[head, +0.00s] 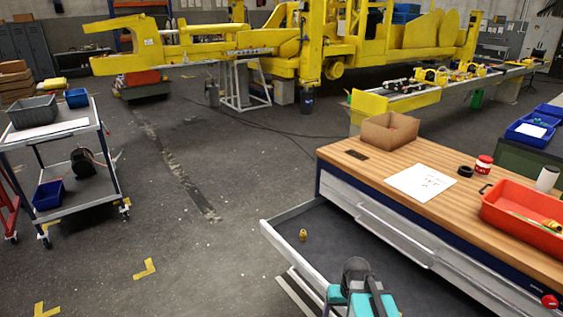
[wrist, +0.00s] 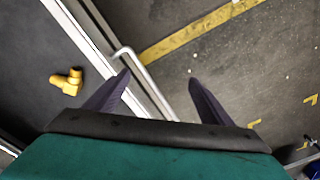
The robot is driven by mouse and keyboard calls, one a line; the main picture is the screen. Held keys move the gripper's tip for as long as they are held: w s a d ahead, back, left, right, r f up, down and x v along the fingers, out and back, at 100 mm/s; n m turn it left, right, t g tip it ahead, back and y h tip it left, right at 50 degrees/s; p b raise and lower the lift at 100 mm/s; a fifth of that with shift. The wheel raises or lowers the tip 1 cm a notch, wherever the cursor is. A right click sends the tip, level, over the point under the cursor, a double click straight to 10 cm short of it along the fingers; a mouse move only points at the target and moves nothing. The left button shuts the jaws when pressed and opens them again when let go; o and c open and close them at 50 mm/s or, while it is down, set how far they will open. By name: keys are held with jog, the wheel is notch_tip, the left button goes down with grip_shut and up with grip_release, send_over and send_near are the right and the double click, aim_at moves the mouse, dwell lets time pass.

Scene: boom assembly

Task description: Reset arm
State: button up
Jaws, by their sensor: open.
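My gripper (wrist: 158,78) shows in the wrist view with its two dark fingers spread apart and nothing between them. Below the fingers are the pale edge of an open drawer and a bent grey handle bar. A small yellow brass-like fitting (wrist: 67,80) lies on the dark drawer floor, to the left of the fingers. In the head view the same fitting (head: 303,235) lies in the open drawer (head: 345,232), near its left end. My teal and dark arm shows at the bottom of the head view, over the drawer; the fingertips cannot be made out there.
The wooden workbench (head: 440,170) carries a cardboard box (head: 389,132), paper sheet (head: 421,182), red-lidded jar (head: 483,164) and red tray (head: 525,212). A trolley (head: 75,170) stands at left. Yellow boom machinery (head: 290,50) stands behind. The floor between is mostly clear.

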jog(key=s+a+f+g+b, duration=0.3)
jog(key=s+f+g+b, duration=0.3)
jog(key=s+f, duration=2.2)
jog(key=f+b, duration=0.1)
jog(key=b, duration=0.3)
jog(key=shift+s+f+h, duration=0.3)
jog(key=shift+s+f, duration=0.05)
jog(key=shift+s, duration=0.05)
